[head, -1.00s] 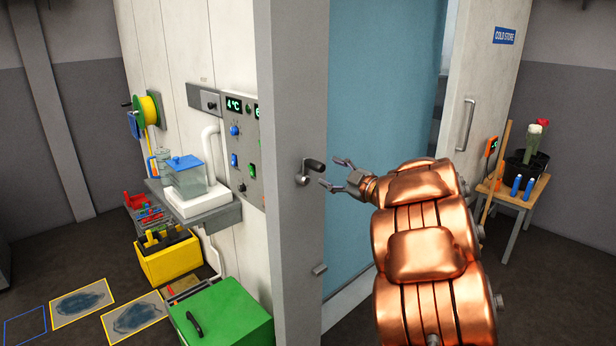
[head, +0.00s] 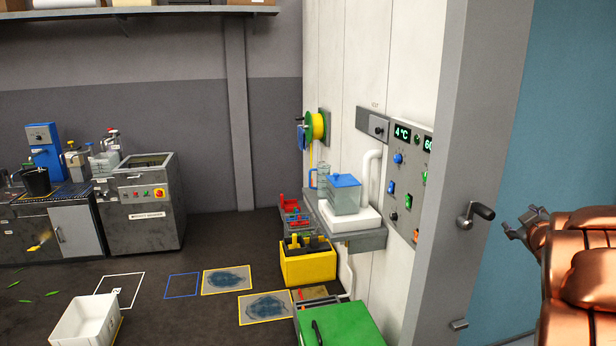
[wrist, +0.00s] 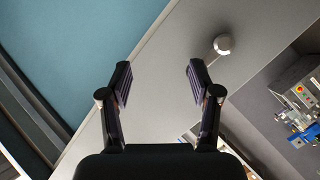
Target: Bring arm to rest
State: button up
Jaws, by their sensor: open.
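My gripper (head: 526,224) shows at the right of the head view, at the end of my copper-coloured arm. It also fills the lower middle of the wrist view (wrist: 158,84), where its two dark fingers stand apart with nothing between them. The door handle (head: 475,214), a dark lever on the grey door edge, is just left of my gripper in the head view and apart from it. In the wrist view a round knob-like part (wrist: 223,43) shows beyond the right finger.
A control panel (head: 411,170) and a shelf (head: 350,236) with a lidded container stand on the white wall. A yellow crate (head: 308,268) and green box (head: 340,325) are below. A white bin (head: 88,325) lies lower left. Floor between is mostly clear.

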jog(key=s+a+f+m+g+y, duration=0.1)
jog(key=s+a+f+g, duration=0.3)
jog(key=s+a, duration=0.4)
jog(key=s+a+f+m+g+y, duration=0.1)
jog(key=s+a+f+m+g, duration=0.2)
jog(key=s, duration=1)
jog(key=s+a+f+m+g, duration=0.2)
jog(key=s+a+f+g, duration=0.4)
jog(key=s+a, duration=0.5)
notch_tip(320, 180, down, 3)
jog(key=shift+a+r+y, duration=0.2)
jog(key=shift+a+y, duration=0.2)
jog(key=shift+a, duration=0.8)
jog(key=s+a+g, duration=0.1)
jog(key=s+a, duration=0.1)
jog(key=s, duration=0.1)
jog(key=s+a+g+y, duration=0.1)
jog(key=s+a, duration=0.2)
jog(key=s, duration=0.1)
jog(key=s+a+f+n+g+y, duration=0.1)
jog(key=s+a, duration=0.1)
jog(key=s, duration=0.2)
jog(key=shift+s+a+f+g, duration=0.1)
jog(key=shift+s+a+g, duration=0.1)
jog(key=shift+a+g, duration=0.15)
